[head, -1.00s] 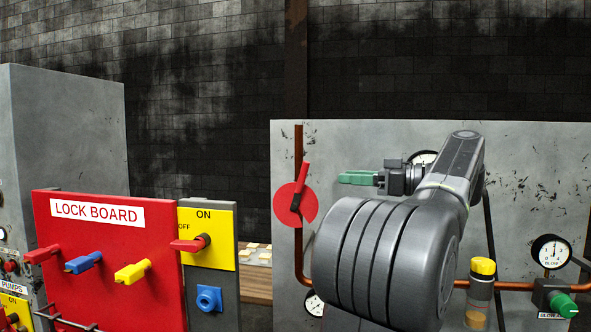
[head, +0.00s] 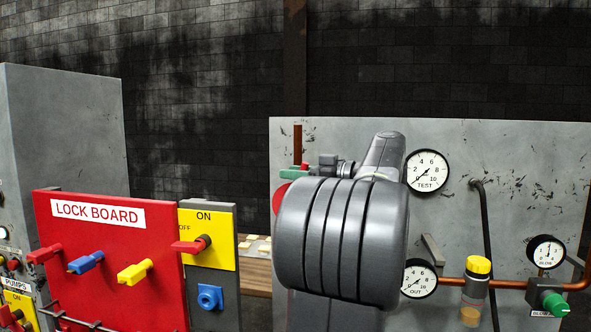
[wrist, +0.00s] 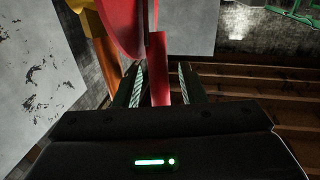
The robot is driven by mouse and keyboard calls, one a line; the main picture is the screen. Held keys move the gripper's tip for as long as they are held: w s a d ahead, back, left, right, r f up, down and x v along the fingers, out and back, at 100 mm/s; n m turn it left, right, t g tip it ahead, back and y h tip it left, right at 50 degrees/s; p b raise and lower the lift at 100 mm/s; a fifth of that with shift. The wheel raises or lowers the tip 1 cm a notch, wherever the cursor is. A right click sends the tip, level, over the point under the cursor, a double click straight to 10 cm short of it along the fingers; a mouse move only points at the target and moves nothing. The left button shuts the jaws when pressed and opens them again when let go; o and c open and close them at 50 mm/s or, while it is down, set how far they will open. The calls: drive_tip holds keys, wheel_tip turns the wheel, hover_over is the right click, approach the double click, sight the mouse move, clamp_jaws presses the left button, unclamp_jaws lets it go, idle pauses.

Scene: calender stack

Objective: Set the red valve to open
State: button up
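The red valve (head: 281,198) sits on the vertical copper pipe of the grey panel in the head view. In the wrist view the red disc (wrist: 121,28) is at the top, and the red handle (wrist: 159,70) stands between the two fingers of my gripper (wrist: 161,85). Gaps show between the handle and the fingers, so the gripper is open around it.
The copper pipe (head: 298,142) runs up the panel (head: 470,140). Gauges, including the TEST gauge (head: 427,171), a yellow-capped cylinder (head: 477,292) and a green knob (head: 555,303) are to the right. The red lock board (head: 110,260) and yellow ON/OFF switch plate (head: 222,225) stand left.

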drive_tip(key=shift+a, duration=0.1)
clamp_jaws()
drive_tip(key=shift+a, duration=0.1)
drive_tip(key=h, duration=0.1)
drive_tip(key=a+h, duration=0.1)
drive_tip(key=a+g+h+b, duration=0.1)
drive_tip(key=shift+w+f+n, duration=0.1)
drive_tip(key=shift+w+n, duration=0.15)
drive_tip(key=shift+n, duration=0.05)
idle(0.3)
